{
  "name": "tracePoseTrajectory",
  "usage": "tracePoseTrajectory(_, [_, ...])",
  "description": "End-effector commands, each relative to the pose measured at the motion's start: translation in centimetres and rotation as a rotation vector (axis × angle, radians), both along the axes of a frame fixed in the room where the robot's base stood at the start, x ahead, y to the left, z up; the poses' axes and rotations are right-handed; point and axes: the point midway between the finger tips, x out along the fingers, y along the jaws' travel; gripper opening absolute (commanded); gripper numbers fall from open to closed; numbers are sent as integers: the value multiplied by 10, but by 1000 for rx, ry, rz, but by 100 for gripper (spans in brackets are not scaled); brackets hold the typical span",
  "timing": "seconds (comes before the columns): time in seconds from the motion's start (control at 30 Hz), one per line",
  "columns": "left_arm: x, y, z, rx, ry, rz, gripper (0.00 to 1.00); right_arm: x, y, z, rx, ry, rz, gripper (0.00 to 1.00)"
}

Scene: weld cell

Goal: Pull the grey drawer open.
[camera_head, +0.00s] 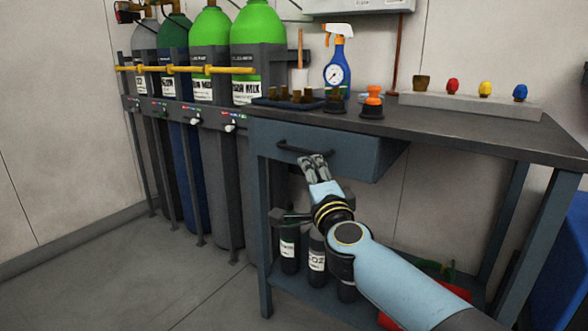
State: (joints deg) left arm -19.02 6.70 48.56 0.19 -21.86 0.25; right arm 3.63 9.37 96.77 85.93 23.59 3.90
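The grey drawer (352,160) is a blue-grey box under the left part of the dark workbench top. Its front looks about level with the bench edge, so it appears closed. A dark bar handle (289,147) runs across the drawer front. My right gripper (313,158) reaches up from the lower right, with its grey fingertips at the right part of the handle and overlapping it in the picture. The two fingers lie close side by side. I cannot tell whether they touch or grip the handle. My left gripper is not in view.
The workbench top (470,131) carries a spray bottle (338,70), an orange-topped item (373,98) and a rail with coloured caps (470,106). Green gas cylinders (258,40) stand racked at left. Dark bottles (316,257) stand on the lower shelf. The floor (110,270) at front left is clear.

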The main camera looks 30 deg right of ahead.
Motion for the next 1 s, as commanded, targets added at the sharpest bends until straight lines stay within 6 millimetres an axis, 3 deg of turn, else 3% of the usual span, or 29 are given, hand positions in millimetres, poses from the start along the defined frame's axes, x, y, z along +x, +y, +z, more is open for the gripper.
tracePoseTrajectory(0.17, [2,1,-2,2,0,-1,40,22,-9,6,-2,-3,0,34])
tracePoseTrajectory(0.53, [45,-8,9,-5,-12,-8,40,85,-34,12,-3,0,0,34])
tracePoseTrajectory(0.7, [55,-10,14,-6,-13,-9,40,96,-39,15,-1,0,0,34])
tracePoseTrajectory(1.0, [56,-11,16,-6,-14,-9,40,97,-39,16,-1,0,0,32])
